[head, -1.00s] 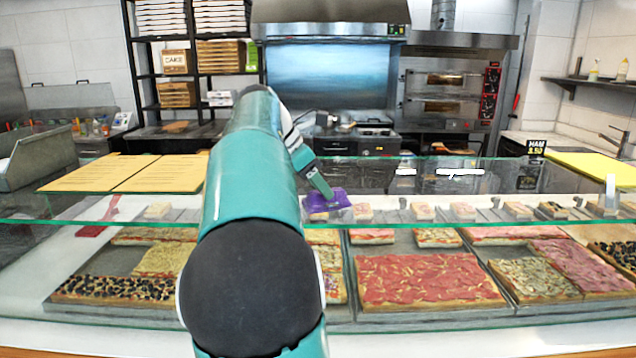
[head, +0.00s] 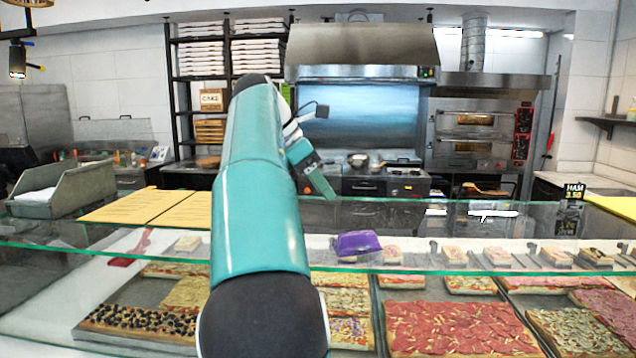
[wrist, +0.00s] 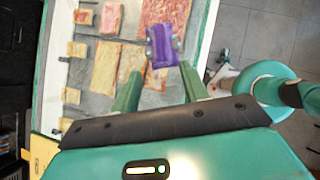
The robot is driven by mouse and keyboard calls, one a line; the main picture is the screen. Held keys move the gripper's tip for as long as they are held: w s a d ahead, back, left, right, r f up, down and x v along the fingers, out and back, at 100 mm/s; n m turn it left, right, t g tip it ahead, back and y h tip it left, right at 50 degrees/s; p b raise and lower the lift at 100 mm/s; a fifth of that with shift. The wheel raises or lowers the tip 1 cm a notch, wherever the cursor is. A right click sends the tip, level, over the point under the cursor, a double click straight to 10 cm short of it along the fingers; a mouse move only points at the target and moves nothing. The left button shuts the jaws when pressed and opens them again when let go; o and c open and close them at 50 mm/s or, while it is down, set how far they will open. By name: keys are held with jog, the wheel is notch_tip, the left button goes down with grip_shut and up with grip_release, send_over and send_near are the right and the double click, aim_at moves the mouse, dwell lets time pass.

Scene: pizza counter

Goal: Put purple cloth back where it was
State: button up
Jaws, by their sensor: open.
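I cannot tell exactly what surface the cloth rests on.
Large pizza trays (head: 460,325) fill the display below the glass (head: 420,268). Yellow paper sheets (head: 150,207) lie on the counter at left, beside a grey metal bin (head: 85,190). A HAM price sign (head: 573,195) stands at right. Ovens (head: 475,135) are behind.

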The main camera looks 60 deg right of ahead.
jog(key=shift+w+a+r, duration=0.1)
jog(key=shift+a+r, duration=0.05)
jog(key=shift+r, duration=0.05)
jog(key=w+a+f+m+t+y, duration=0.1)
jog(key=w+a+f+m+t, duration=0.15)
jog(key=a+f, duration=0.4)
jog(key=w+a+f+m+t+y, duration=0.1)
jog(key=a+f+t, duration=0.2)
jog(key=a, duration=0.7)
jog(key=w+a+f+m+t, duration=0.1)
jog(key=w+a+f+t, duration=0.1)
jog(key=a+f, duration=0.45)
jog(key=s+a+f+m+t+y, duration=0.1)
jog(key=s+a+f+m, duration=0.1)
jog(key=a+f, duration=0.4)
jog(key=s+a+f+m+t+y, duration=0.1)
jog(key=s+a+f, duration=0.4)
jog(key=a, duration=0.8)
jog(key=shift+s+a+f+m+t+y, duration=0.3)
jog(key=shift+f+m+y, duration=0.4)
jog(key=shift+m, duration=0.45)
jog(key=shift+w+d+f, duration=0.1)
